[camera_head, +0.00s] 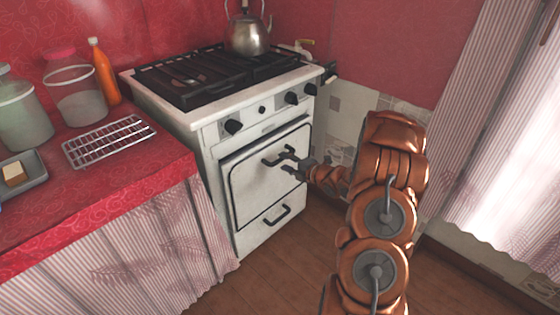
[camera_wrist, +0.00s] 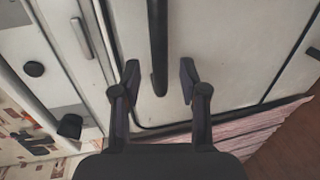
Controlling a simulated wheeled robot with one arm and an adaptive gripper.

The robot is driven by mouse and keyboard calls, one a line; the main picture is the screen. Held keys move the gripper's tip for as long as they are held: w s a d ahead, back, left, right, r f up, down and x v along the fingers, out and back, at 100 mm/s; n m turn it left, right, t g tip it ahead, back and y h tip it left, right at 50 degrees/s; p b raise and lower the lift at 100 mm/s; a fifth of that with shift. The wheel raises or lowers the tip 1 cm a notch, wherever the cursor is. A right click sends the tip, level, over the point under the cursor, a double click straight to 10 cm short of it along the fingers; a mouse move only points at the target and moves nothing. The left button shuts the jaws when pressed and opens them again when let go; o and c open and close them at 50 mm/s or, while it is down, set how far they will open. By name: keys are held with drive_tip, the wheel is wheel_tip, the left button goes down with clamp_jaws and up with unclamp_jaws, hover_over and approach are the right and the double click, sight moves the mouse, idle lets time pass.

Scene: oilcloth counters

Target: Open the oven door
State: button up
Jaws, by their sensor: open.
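The white oven door (camera_head: 252,188) on the front of the stove appears shut, with a dark outline around its panel. Its dark bar handle (camera_wrist: 158,40) shows in the wrist view, running from the top edge to between my fingers. My gripper (camera_wrist: 158,76) is open, with one finger on each side of the handle's end and a visible gap on both sides. In the head view, my gripper (camera_head: 289,163) is at the upper part of the door and partly hides the handle.
A drawer handle (camera_head: 277,215) is below the door. Black knobs (camera_head: 234,126) line the panel above. A red-covered counter (camera_head: 95,195) with a wire rack (camera_head: 108,140) adjoins the left. A kettle (camera_head: 248,36) stands on the stove. Wooden floor (camera_head: 262,272) in front is clear.

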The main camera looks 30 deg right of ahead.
sight(282, 160)
drive_tip(key=shift+x, duration=1.6)
clamp_jaws()
